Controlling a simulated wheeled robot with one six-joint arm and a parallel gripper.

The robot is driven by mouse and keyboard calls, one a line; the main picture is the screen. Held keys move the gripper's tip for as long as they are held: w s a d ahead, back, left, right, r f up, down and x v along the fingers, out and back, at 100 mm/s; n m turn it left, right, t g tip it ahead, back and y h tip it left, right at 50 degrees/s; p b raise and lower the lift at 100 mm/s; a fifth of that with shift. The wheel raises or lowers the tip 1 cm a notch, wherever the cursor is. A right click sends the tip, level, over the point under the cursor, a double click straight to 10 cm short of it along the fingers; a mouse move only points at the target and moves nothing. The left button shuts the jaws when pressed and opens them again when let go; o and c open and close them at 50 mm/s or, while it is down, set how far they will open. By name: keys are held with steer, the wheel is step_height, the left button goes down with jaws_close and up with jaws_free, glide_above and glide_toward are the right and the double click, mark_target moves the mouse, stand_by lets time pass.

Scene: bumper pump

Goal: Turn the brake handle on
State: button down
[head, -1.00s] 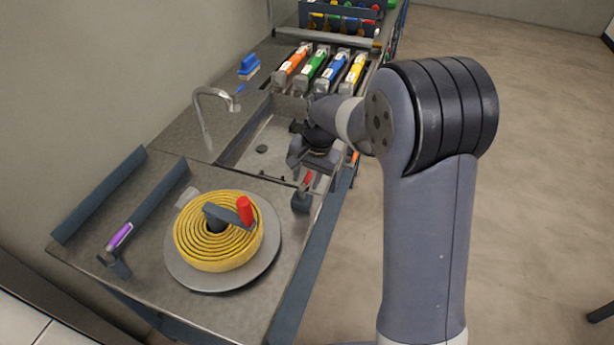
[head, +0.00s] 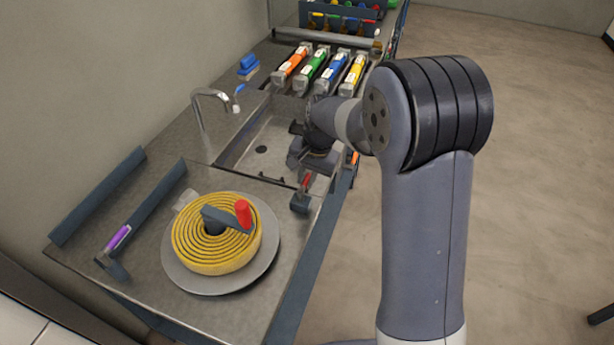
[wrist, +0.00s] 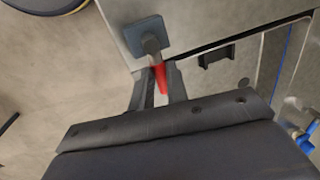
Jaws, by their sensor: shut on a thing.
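The brake handle is a short lever with a red grip (head: 306,181) on a grey block (head: 300,204) at the table's right edge, just in front of the sink. In the wrist view the red grip (wrist: 160,77) lies between my two fingers, and a metal stem joins it to the square grey block (wrist: 148,35). My gripper (wrist: 161,84) is shut on the red grip. In the head view my gripper (head: 308,169) reaches in from the right, and its fingers are partly hidden by its own body and too small to make out clearly.
A coiled yellow hose (head: 190,243) with a red-knobbed crank sits on a round plate at the front. The sink (head: 262,150) and tap (head: 215,95) lie behind.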

steer(key=shift+d+m, duration=0.1)
steer(key=shift+m, duration=0.2)
steer(key=m, duration=0.3)
steer(key=shift+s+d+m+t, duration=0.3)
steer(key=shift+s+d, duration=0.05)
steer(key=shift+s, duration=0.05)
steer(key=m, duration=0.3)
steer(key=s+m+h, duration=0.1)
steer(key=shift+d+m+t, duration=0.3)
steer(key=m, duration=0.2)
steer(key=s+m+b, duration=0.1)
steer(key=m, duration=0.1)
steer(key=shift+s+h, duration=0.2)
steer(key=shift+h, duration=0.2)
steer(key=shift+s+a+m+h+b, duration=0.1)
steer(key=shift+s+m+h+b, duration=0.2)
steer(key=shift+m+b, duration=0.65)
steer(key=shift+s+m+h+b, duration=0.2)
steer(key=shift+s+m+b, duration=0.15)
steer(key=shift+m, duration=1.2)
steer(key=c, duration=1.4)
jaws_free()
steer(key=shift+r, duration=0.1)
